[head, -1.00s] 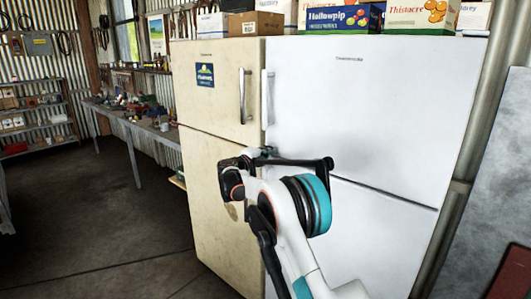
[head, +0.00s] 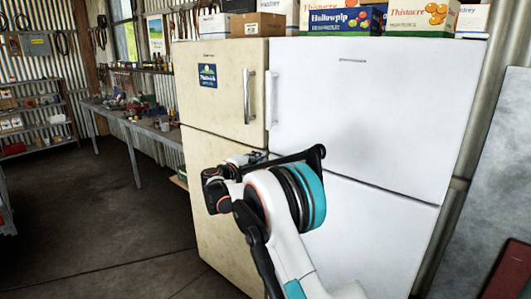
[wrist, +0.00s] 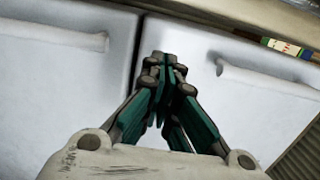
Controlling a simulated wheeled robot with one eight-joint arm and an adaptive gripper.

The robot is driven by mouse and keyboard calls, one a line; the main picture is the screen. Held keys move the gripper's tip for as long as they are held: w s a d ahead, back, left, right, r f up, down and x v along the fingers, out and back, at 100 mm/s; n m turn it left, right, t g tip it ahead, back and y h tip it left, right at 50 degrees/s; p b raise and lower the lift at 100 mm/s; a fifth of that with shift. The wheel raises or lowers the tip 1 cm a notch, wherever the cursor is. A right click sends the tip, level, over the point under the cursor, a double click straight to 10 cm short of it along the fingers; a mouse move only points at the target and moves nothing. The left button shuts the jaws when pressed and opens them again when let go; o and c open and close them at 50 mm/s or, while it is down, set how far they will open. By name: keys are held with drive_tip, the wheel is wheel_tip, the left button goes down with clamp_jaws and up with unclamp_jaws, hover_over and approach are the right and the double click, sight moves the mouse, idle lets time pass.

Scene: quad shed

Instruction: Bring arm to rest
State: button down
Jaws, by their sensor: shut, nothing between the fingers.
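My gripper (wrist: 162,62) is shut and empty in the wrist view, its green-sided fingers meeting at the tips. Behind the fingertips is the front of the white fridge (wrist: 265,110), with a door handle on either side of them. In the head view, my arm is folded in front of the white fridge (head: 380,120) and the cream fridge (head: 222,165). All the fridge doors that I see look closed.
Boxes (head: 343,18) stand on top of the fridges. A workbench (head: 135,120) with clutter runs along the left wall, and a shelf unit (head: 35,112) stands at far left. The concrete floor (head: 100,210) at left is clear. A grey panel (head: 500,170) is at right.

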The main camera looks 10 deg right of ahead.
drive_tip(key=s+a+r+n+t+y, duration=0.2)
drive_tip(key=s+a+r+n+t, duration=0.15)
drive_tip(key=r, duration=0.55)
drive_tip(key=s+a+r+n+t+y, duration=0.2)
drive_tip(key=r+n+t+y, duration=0.15)
drive_tip(key=r, duration=0.55)
drive_tip(key=s+a+r+n+t+y, duration=0.1)
drive_tip(key=s+a+r+n+y, duration=0.15)
drive_tip(key=s+n+y, duration=0.2)
drive_tip(key=s+a+r+n+y, duration=0.1)
drive_tip(key=s+r+n+y, duration=0.25)
drive_tip(key=s+n, duration=0.25)
drive_tip(key=s+f+n+g+y+b, duration=0.1)
drive_tip(key=s+f+n+g+y, duration=0.25)
drive_tip(key=s, duration=0.65)
drive_tip(key=s+f+n+g, duration=0.35)
drive_tip(key=s+f, duration=0.25)
drive_tip(key=s, duration=0.3)
drive_tip(key=s+d+f+n+g+h, duration=0.1)
drive_tip(key=s+d+f, duration=0.3)
drive_tip(key=s+f, duration=0.5)
drive_tip(key=s+d+f+n+g+h, duration=0.2)
drive_tip(key=s+f, duration=0.7)
drive_tip(key=s, duration=0.6)
drive_tip(key=d+g, duration=0.1)
drive_tip(key=g, duration=0.1)
drive_tip(key=shift+d+f+g+b, duration=0.3)
drive_tip(key=shift+d+f, duration=0.05)
drive_tip(key=shift+d+n, duration=0.1)
drive_tip(key=shift+n, duration=0.15)
